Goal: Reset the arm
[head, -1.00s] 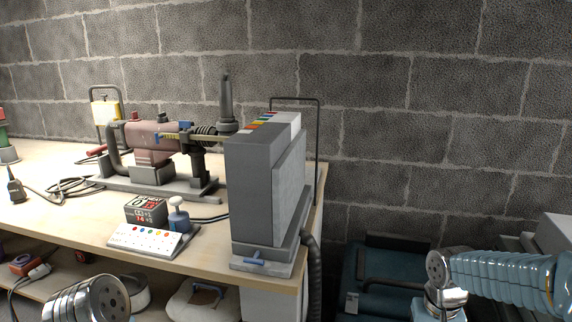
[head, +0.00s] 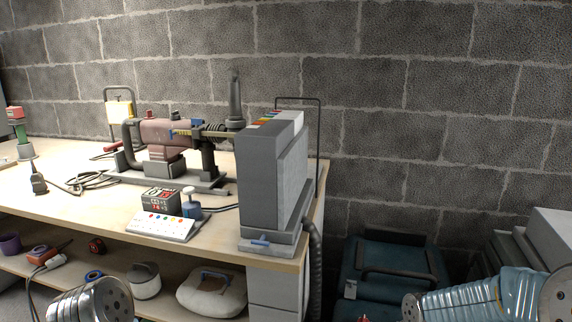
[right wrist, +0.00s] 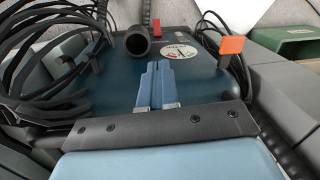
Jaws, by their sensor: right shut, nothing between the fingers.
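My right gripper (right wrist: 158,86) shows in the right wrist view with its two blue fingers shut together and nothing between them. It is over a dark teal case (right wrist: 203,75) that has a round dial (right wrist: 182,53) on its top. I cannot tell whether the fingertips touch the case. In the head view only links of my arms show, at the bottom left and bottom right. My left gripper is out of view.
A wooden workbench (head: 65,211) holds a machine (head: 165,132), a grey cabinet (head: 258,180) and a button panel (head: 163,226). A teal case (head: 395,262) stands right of the bench. Black cables (right wrist: 40,50) and a red-orange tab (right wrist: 231,45) are near my right gripper.

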